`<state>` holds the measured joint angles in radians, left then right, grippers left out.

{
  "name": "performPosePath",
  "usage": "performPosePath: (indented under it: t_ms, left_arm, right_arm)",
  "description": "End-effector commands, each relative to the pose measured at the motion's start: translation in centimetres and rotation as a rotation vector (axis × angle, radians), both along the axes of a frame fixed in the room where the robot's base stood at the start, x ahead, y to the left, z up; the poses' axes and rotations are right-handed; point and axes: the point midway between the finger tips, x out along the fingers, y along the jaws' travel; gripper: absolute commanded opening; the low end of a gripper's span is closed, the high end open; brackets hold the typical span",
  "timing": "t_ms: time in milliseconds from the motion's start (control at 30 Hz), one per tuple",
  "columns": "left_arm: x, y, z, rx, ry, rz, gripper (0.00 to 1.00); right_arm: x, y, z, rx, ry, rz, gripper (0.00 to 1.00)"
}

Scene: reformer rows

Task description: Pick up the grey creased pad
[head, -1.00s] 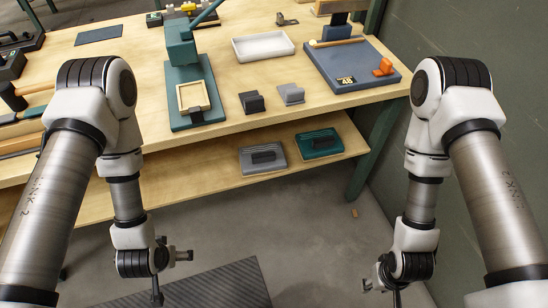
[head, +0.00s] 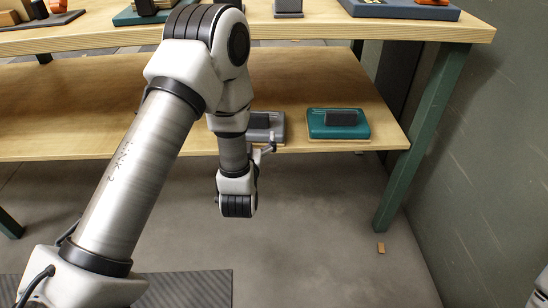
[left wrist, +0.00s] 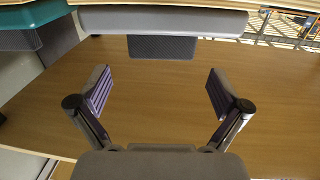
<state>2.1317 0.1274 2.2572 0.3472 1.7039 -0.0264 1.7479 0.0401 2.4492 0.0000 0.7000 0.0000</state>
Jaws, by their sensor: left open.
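The grey pad (head: 277,124), with a dark block on top, lies near the front edge of the lower shelf, partly hidden behind my left arm. Its creases are not clear from here. My left gripper (head: 264,150) is just in front of it, mostly hidden by my own wrist. In the left wrist view, the open, empty jaws (left wrist: 159,92) point toward the grey pad (left wrist: 165,20), which spans the top of the picture. Its dark block (left wrist: 161,47) lies ahead between the fingertip directions, apart from them. My right gripper is out of view.
A teal pad (head: 322,130) with a dark block lies right of the grey one; it also shows in the left wrist view (left wrist: 22,39). The tabletop (head: 300,31) overhangs the lower shelf (head: 90,110). A green table leg (head: 425,140) stands at the right. The shelf's left part is clear.

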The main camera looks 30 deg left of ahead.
Motion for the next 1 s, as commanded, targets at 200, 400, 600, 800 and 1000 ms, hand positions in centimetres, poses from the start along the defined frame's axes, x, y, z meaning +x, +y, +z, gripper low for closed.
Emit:
performPosePath:
  t_ms: [200,400,600,800,1000]
  left_arm:
    - [1.5,0.7,-0.7,-0.003,-0.019,0.002,1.0]
    - [4.0,2.0,-1.2,-0.003,-0.019,0.002,1.0]
    - [6.9,3.4,-1.1,-0.001,-0.016,0.001,1.0]
    - [7.2,3.5,-0.9,-0.002,-0.013,-0.001,1.0]
    - [7.2,3.5,-0.9,-0.001,-0.013,-0.001,0.49]
  right_arm:
    - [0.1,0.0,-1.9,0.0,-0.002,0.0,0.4]
    - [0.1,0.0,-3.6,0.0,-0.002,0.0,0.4]
    - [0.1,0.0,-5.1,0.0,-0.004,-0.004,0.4]
    - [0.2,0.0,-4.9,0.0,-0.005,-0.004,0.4]
    - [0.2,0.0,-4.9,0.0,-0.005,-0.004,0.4]
